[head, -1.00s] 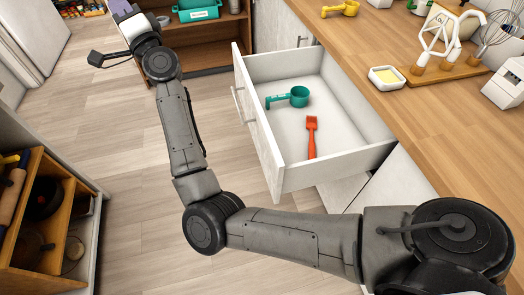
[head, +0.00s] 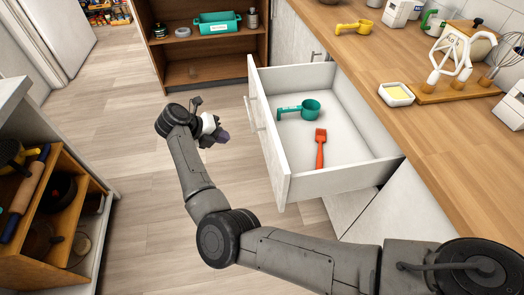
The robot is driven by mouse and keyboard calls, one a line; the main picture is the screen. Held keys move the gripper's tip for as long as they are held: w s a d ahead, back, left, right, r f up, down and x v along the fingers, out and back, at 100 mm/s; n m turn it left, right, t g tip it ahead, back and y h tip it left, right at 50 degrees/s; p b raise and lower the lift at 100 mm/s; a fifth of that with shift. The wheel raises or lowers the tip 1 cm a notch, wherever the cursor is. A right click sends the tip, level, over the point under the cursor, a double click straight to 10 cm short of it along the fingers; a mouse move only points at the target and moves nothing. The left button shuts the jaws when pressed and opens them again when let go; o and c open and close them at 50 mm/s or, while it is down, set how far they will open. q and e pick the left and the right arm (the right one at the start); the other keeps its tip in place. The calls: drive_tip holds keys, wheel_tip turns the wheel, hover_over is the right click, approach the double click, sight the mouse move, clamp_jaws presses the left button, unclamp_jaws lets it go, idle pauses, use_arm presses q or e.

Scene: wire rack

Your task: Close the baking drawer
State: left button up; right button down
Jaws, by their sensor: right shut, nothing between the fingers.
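The baking drawer (head: 350,148) is a white drawer pulled open from under the wooden counter, at the right of centre in the head view. It holds a green measuring cup (head: 309,109) and a red brush (head: 320,148). A bar handle (head: 253,116) is on its front panel. My right gripper (head: 219,136) is shut and empty, out over the floor to the left of the drawer front, apart from the handle. Its fingertips are small and partly hidden by the wrist. My left gripper is not in view.
The wooden counter (head: 440,140) above the drawer carries a butter dish (head: 396,95), a mixer-like stand (head: 455,60) and a yellow scoop (head: 354,27). A brown shelf (head: 205,72) stands behind. A cabinet (head: 50,215) is at left. The floor between is clear.

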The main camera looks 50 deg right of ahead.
sight(269, 153)
drive_tip(key=shift+m+g+y, duration=0.5)
drive_tip(key=shift+g, duration=0.4)
drive_tip(key=shift+s+d+f+b, duration=0.7)
drive_tip(key=shift+s+d+f, duration=0.55)
drive_tip(key=shift+s, duration=0.25)
drive_tip(key=shift+s+d+f+b, duration=0.7)
drive_tip(key=shift+s+d+f, duration=0.35)
drive_tip(key=shift+s+d, duration=0.35)
drive_tip(key=shift+s+d+f+b, duration=0.7)
drive_tip(key=shift+s+d+f, duration=0.5)
drive_tip(key=shift+s, duration=0.35)
drive_tip(key=shift+d+r, duration=0.1)
drive_tip(key=shift+d, duration=0.05)
